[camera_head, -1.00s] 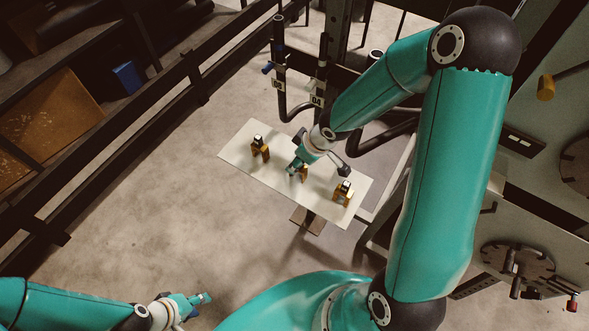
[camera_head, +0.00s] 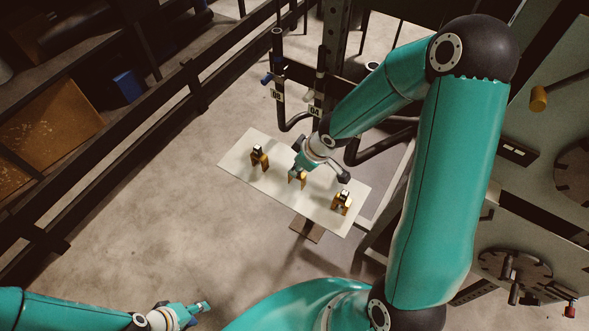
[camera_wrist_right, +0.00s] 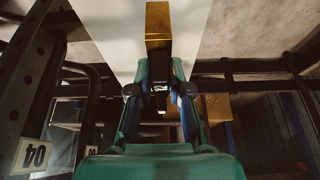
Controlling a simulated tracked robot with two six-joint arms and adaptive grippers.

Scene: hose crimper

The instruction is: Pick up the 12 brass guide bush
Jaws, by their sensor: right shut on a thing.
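Three brass-coloured pieces stand in a row on a pale plate (camera_head: 235,163) in the head view. The left piece (camera_head: 260,160) and the right piece (camera_head: 342,202) each have a dark and silver top. My right gripper (camera_head: 297,177) is at the middle brass piece (camera_head: 302,184) and shut on it, covering much of it. In the right wrist view, a brass block (camera_wrist_right: 158,24) sits at the fingertips of my right gripper (camera_wrist_right: 160,66). No number 12 is readable. My left gripper (camera_head: 203,307) is at the lower left, far from the plate; its finger gap is unclear.
Black posts with hoses and tags marked 03 (camera_head: 276,95) and 04 (camera_head: 315,111) stand behind the plate; tag 04 also shows in the wrist view (camera_wrist_right: 35,154). A dark rail (camera_head: 120,140) runs along the left. Machine panels (camera_head: 540,150) stand right. Open floor (camera_head: 150,225) lies left of the plate.

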